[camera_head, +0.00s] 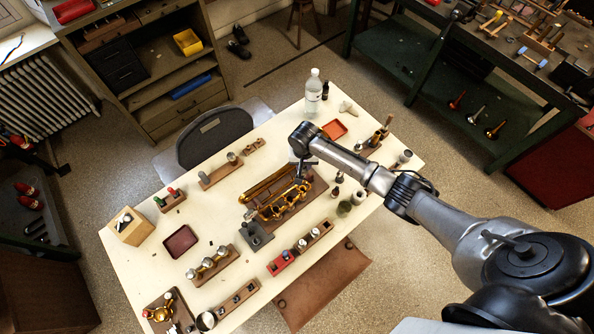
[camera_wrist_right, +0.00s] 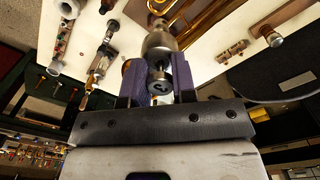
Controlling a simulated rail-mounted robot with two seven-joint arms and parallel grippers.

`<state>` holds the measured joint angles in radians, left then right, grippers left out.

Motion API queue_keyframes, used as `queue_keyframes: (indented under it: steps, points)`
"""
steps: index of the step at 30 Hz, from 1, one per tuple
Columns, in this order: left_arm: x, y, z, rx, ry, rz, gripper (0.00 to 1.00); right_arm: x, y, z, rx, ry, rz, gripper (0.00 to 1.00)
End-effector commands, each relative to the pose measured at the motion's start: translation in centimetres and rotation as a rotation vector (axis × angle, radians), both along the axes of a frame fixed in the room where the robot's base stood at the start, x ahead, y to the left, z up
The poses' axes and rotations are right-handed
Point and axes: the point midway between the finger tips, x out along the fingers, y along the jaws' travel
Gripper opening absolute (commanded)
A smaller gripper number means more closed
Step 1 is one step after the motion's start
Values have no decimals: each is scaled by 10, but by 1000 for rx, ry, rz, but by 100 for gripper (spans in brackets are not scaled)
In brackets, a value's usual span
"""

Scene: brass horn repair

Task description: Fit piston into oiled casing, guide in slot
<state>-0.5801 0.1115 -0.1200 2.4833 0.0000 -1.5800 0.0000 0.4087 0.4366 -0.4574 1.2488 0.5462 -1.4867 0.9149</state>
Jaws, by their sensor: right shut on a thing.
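My right gripper (camera_head: 303,172) hangs over the back right end of the brass horn (camera_head: 270,190), which lies on a brown board (camera_head: 318,186) in the middle of the table. In the right wrist view the purple-padded fingers of my right gripper (camera_wrist_right: 158,82) are shut on a silvery metal piston (camera_wrist_right: 158,45). Brass tubing of the horn (camera_wrist_right: 205,25) shows just past the piston. I cannot tell whether the piston is touching or inside a casing, and its guide and the slot cannot be made out. My left gripper is not in view.
A clear bottle (camera_head: 313,90) and an orange tray (camera_head: 334,130) stand at the back. A wooden rack of pistons (camera_head: 218,172) is left of the horn, a grey block (camera_head: 256,235) in front. Small jars (camera_head: 344,208) stand right of it. The left table part has free room.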

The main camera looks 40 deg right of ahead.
Motion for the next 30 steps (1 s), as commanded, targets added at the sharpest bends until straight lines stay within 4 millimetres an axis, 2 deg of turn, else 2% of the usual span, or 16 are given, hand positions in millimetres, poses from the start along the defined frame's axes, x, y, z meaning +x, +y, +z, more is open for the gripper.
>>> queue_keyframes:
  steps: [1,9,20,30]
  points:
    - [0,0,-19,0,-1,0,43,-2,0,-25,-1,6,-3,0]
    - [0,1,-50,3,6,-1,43,-1,0,-58,-2,4,-3,0]
    - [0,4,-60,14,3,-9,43,-1,0,-70,-1,3,-4,0]
    - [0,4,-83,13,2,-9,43,-2,1,-89,-1,3,-5,0]
